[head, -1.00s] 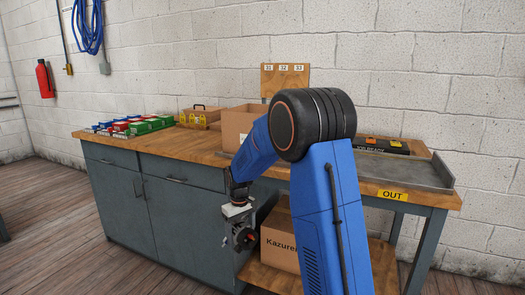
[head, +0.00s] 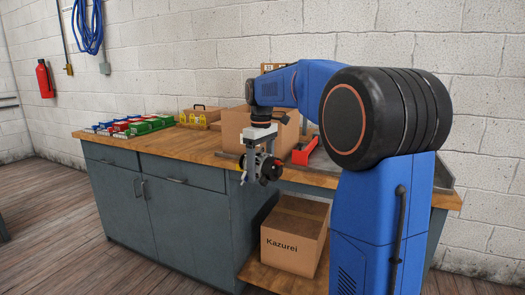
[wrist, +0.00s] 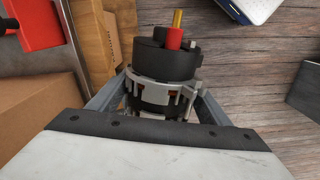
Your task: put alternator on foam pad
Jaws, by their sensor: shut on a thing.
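The alternator hangs in my gripper (head: 257,160), in front of the workbench's front edge and near bench-top height in the head view. In the wrist view the alternator (wrist: 166,62) has a black rear, a silver ribbed body with copper windings, a red cap and a brass stud. The two grey fingers (wrist: 160,100) are shut on its sides. In the head view the alternator (head: 269,170) shows as a small dark and silver body. I cannot make out a foam pad in either view; my arm hides part of the bench's right side.
An open cardboard box (head: 236,130) stands on the wooden bench top (head: 187,144) behind my gripper. A red object (head: 304,154) lies right of it. A Kazurei box (head: 290,240) sits on the lower shelf.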

